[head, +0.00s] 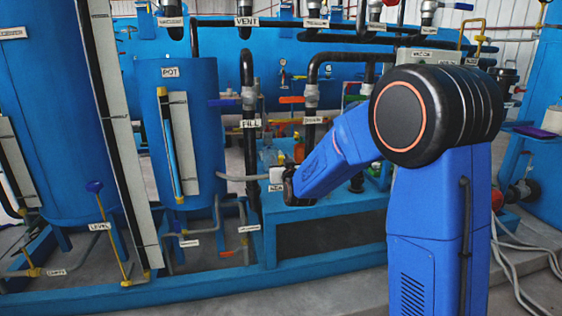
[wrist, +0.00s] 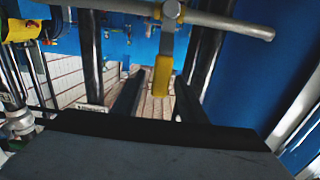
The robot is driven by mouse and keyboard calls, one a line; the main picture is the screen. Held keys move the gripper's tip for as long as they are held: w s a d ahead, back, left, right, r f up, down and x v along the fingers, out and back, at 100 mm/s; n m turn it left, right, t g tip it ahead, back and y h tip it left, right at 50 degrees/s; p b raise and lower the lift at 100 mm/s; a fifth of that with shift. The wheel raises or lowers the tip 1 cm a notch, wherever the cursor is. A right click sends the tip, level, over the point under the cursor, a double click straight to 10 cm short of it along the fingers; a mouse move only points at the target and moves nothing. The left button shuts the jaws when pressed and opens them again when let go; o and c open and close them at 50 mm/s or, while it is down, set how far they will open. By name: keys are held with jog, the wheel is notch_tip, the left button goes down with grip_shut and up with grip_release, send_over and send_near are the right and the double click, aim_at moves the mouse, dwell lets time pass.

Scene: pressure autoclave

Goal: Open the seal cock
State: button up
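A cock with a flat yellow-ended lever (wrist: 162,75) hangs from a grey horizontal pipe (wrist: 225,24) in the wrist view. I take it for the seal cock, but no label confirms it. My gripper (wrist: 159,86) is open, with one black finger on each side of the yellow lever end. A gap shows on both sides, and I cannot tell whether either finger touches it. In the head view my gripper (head: 288,184) is small and dark at the end of a thin grey pipe (head: 243,178), and the lever cannot be made out there.
A small white label (head: 276,188) by my gripper is too small to read. The blue POT tank (head: 205,130) stands left. Dark vertical FILL (head: 249,150) and DRAIN (head: 310,130) pipes stand close by. A yellow part (wrist: 22,30) is at the wrist view's upper left.

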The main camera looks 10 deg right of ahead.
grip_shut()
jog(key=shift+d, duration=0.1)
jog(key=d+f+m, duration=0.9)
jog(key=f+m, duration=0.1)
jog(key=m, duration=0.8)
jog(key=shift+d, duration=0.4)
jog(key=shift+f, duration=0.15)
dwell(0.3)
